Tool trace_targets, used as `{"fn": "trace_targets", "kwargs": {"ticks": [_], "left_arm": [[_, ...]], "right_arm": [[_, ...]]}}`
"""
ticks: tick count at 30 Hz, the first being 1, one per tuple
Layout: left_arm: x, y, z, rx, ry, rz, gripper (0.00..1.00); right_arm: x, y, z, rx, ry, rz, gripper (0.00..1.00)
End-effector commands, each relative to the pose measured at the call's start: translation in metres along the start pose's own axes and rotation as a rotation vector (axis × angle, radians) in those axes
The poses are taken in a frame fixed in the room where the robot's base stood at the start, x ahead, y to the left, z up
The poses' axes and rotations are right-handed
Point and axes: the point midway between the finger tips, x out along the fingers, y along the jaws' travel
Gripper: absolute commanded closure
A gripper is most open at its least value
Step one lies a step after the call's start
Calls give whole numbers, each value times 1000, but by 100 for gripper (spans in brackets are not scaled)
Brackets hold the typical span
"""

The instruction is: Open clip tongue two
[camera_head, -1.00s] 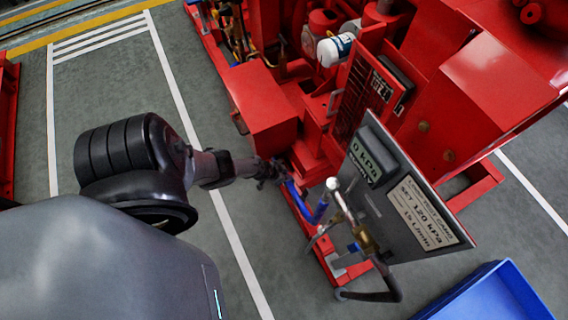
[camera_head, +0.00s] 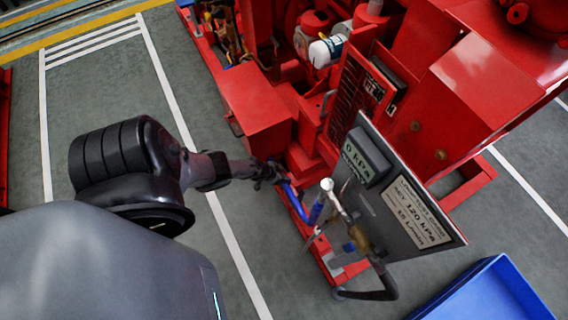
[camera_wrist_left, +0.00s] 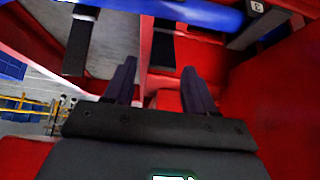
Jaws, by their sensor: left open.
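My left gripper (camera_head: 268,173) is at the red pumpset's near corner, beside a blue hose (camera_head: 294,203). In the left wrist view its two dark fingers (camera_wrist_left: 160,88) stand apart with nothing between them. The blue hose (camera_wrist_left: 190,12) crosses the top of that view, beyond the fingertips. Two dark flat strips (camera_wrist_left: 163,46) hang below the hose, one ahead of the fingers and one to the left. A small tag marked 3 (camera_wrist_left: 257,7) is at the upper right. I cannot tell which part is clip tongue two. My right gripper is not in view.
A grey panel with a kPa display (camera_head: 405,195) stands right of the hose, with a white-capped valve and brass fitting (camera_head: 358,238) in front. The red pumpset (camera_head: 262,110) fills the far side. A blue tray (camera_head: 488,292) is at lower right. Grey floor lies left.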

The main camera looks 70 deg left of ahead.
Motion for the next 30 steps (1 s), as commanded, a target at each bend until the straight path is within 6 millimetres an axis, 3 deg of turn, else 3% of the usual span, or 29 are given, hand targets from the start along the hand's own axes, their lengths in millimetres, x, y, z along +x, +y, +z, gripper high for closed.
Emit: {"fn": "trace_targets", "kwargs": {"ticks": [18, 30], "left_arm": [[-84, 0, -6, 1, 3, 0, 45], [-102, 0, -4, 0, 5, -1, 45]], "right_arm": [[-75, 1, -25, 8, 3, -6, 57], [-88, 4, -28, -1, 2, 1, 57]]}}
